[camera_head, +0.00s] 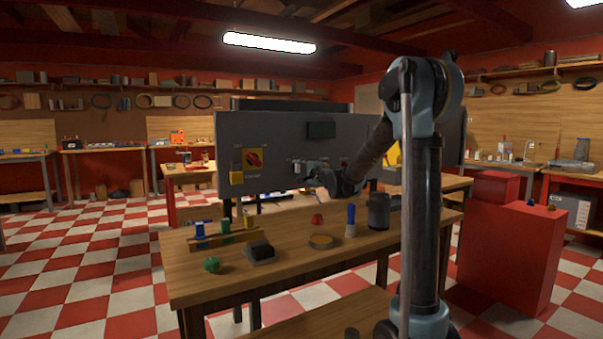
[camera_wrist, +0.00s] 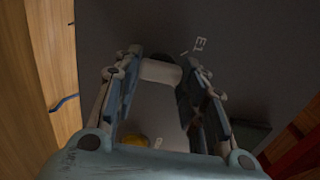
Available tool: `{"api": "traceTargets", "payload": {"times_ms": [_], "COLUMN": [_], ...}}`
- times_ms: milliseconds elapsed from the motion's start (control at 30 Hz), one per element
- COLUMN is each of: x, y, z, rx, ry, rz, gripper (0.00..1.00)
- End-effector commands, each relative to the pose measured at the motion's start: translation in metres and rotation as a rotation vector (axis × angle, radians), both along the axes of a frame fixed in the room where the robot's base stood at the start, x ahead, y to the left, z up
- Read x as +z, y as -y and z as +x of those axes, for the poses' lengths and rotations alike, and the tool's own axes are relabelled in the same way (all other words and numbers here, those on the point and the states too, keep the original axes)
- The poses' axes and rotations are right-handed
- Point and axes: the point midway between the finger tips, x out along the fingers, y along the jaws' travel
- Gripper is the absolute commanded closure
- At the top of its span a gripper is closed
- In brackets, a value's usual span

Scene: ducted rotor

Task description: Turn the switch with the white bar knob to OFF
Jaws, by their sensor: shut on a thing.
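The white bar knob (camera_wrist: 160,72) sits on the grey panel (camera_head: 228,130). My gripper (camera_wrist: 157,76) is shut on the knob, with one finger at each end of the white bar in the wrist view. In the head view my gripper (camera_head: 316,178) reaches the panel from the right, and the knob is largely hidden or too small to make out. A white label (camera_wrist: 200,46) shows beside the knob in the wrist view. I cannot read the switch's position marks.
A dark display (camera_head: 321,129) is above. The wooden table (camera_head: 300,262) in front holds several small items, including a dark canister (camera_head: 378,211).

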Motion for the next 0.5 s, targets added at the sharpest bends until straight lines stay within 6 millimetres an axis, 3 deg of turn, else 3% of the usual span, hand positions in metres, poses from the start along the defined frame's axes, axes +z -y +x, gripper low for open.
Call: {"api": "traceTargets", "payload": {"times_ms": [33, 100, 500], "x": [-0.0014, -0.0011, -0.0002], "y": [0.0029, 0.0025, 0.0017], "z": [0.0007, 0.0006, -0.0022], "rx": [-0.006, -0.006, -0.001], "ry": [0.000, 0.000, 0.001], "rz": [-0.002, -0.002, -0.001], "gripper": [0.57, 0.42, 0.42]}}
